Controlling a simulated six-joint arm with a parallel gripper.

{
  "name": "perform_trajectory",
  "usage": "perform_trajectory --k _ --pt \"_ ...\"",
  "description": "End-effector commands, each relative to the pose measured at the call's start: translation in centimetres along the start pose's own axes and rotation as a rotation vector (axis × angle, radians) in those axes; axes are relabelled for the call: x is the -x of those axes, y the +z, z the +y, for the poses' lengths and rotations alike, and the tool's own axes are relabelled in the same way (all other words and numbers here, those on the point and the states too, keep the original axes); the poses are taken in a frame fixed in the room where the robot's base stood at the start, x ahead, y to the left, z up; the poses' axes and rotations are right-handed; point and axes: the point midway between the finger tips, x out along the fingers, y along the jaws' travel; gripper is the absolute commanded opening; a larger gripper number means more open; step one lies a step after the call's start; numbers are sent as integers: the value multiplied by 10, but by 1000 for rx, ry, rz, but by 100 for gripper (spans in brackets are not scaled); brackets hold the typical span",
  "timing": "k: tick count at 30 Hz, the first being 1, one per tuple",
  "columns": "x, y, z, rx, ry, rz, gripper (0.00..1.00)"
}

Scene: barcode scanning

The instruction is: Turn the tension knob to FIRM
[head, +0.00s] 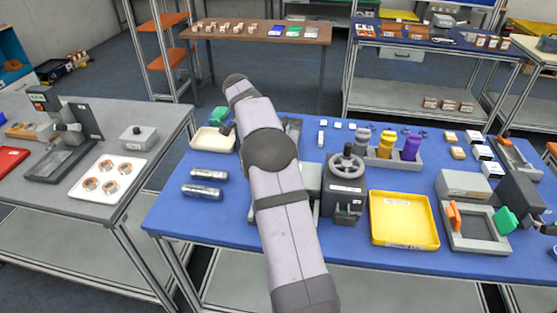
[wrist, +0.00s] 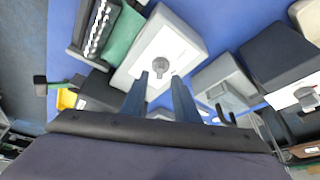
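In the wrist view, a small grey round knob (wrist: 162,66) stands on the white top plate of a light grey box (wrist: 188,36). Faint marks show on the plate, too small to read, so I cannot tell the knob's setting. My gripper (wrist: 160,80) is open, its two dark blue fingers apart. The knob shows between and just beyond the fingertips, with no contact visible. In the head view, my arm hides the gripper and the knob. A light grey part showing just right of the arm may belong to the box.
A dark device with a handwheel (head: 347,166) stands right of my arm on the blue table, beside a yellow tray (head: 403,218). Two metal cylinders (head: 203,190) lie to the left. In the wrist view, a green block (wrist: 124,36) and dark parts sit close by on the left.

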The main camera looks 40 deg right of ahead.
Motion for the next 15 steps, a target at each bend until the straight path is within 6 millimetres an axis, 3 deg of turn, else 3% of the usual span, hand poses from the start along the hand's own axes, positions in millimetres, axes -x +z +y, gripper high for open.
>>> perform_trajectory --k 9,15 --pt "39 0 -1 -1 -3 0 28" --pt "46 0 0 0 -1 -1 28"
